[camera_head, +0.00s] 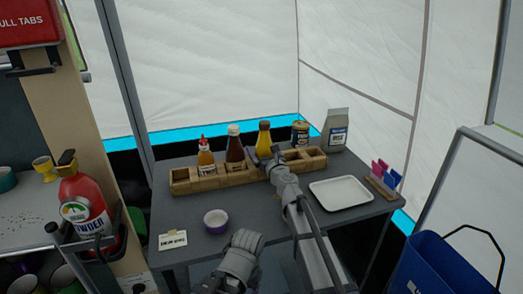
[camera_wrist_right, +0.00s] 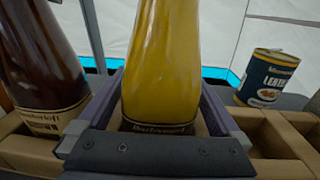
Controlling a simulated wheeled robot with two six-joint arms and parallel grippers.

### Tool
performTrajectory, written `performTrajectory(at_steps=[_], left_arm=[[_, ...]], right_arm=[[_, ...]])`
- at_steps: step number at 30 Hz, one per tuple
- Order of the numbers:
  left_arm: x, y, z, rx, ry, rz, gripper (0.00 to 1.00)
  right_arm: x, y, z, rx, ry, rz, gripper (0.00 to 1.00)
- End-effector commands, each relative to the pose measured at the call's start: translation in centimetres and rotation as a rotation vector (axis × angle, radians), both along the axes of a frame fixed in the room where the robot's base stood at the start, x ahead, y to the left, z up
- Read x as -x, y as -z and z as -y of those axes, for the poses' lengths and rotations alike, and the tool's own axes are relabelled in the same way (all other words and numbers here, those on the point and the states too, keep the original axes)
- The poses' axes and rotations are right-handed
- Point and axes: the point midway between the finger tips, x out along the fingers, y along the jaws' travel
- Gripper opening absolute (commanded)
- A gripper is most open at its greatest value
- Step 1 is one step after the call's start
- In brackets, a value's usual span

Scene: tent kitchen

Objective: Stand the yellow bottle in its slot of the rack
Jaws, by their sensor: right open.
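The yellow bottle (camera_head: 264,139) is upright at the wooden rack (camera_head: 222,179), just right of the brown bottle (camera_head: 235,150). In the right wrist view the yellow bottle (camera_wrist_right: 163,60) fills the middle. My right gripper (camera_wrist_right: 160,110) is open, with one finger on each side of the bottle. Small gaps show between fingers and bottle. The bottle's lower end is hidden behind the gripper, so I cannot see how deep it sits in the slot.
A red-capped sauce bottle (camera_head: 205,158) and a dark can (camera_head: 300,133) stand at the rack. A grey bag (camera_head: 335,130) is behind its right end. A white tray (camera_head: 341,193), a purple bowl (camera_head: 216,221), a card (camera_head: 173,240) and a holder with coloured tags (camera_head: 383,185) are on the table.

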Motion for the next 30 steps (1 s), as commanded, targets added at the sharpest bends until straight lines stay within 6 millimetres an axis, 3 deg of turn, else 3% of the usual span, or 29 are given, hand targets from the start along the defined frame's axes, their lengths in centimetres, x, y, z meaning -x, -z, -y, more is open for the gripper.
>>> performTrajectory(at_steps=[5, 18, 30], left_arm=[[0.0, 0.0, 0.0, 0.000, 0.000, 0.000, 0.73], [0.0, 0.0, 0.0, 0.000, 0.000, 0.000, 0.73], [0.0, 0.0, 0.0, 0.000, 0.000, 0.000, 0.73]], right_arm=[[1.0, 0.0, 0.4, 0.000, 0.001, 0.000, 1.00], [7.0, 0.0, 2.6, 0.000, 0.000, 0.000, 1.00], [7.3, 0.0, 2.8, 0.001, 0.000, 0.000, 1.00]])
